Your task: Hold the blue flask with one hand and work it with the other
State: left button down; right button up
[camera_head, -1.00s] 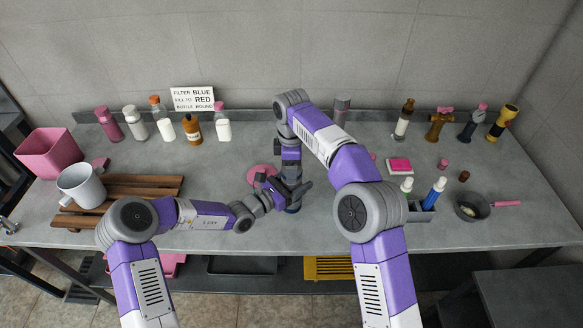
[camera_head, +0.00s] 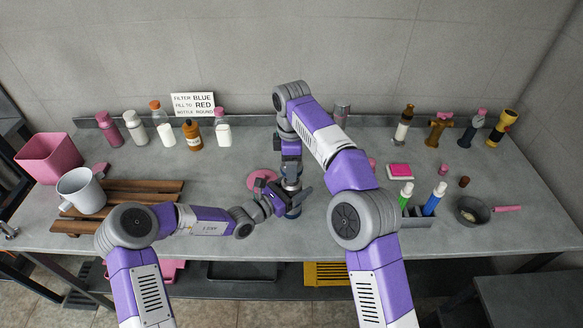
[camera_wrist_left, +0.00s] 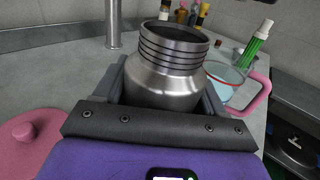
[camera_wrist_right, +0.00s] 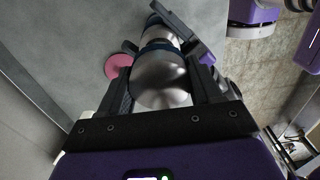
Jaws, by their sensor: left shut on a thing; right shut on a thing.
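The blue flask stands upright near the middle of the bench; its blue base (camera_head: 293,212) shows below my grippers. In the left wrist view its steel shoulder (camera_wrist_left: 165,85) sits between the left fingers, and its threaded neck (camera_wrist_left: 175,40) is open. My left gripper (camera_head: 290,200) is shut on the flask body from the side. My right gripper (camera_head: 291,160) points down above it, shut on a rounded steel cap (camera_wrist_right: 160,82). The cap is apart from the neck.
A wooden slatted rack (camera_head: 140,188) with a mug (camera_head: 80,190) is left. Several bottles line the wall.

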jog(key=shift+r, duration=1)
pick_arm(q)
grip_release()
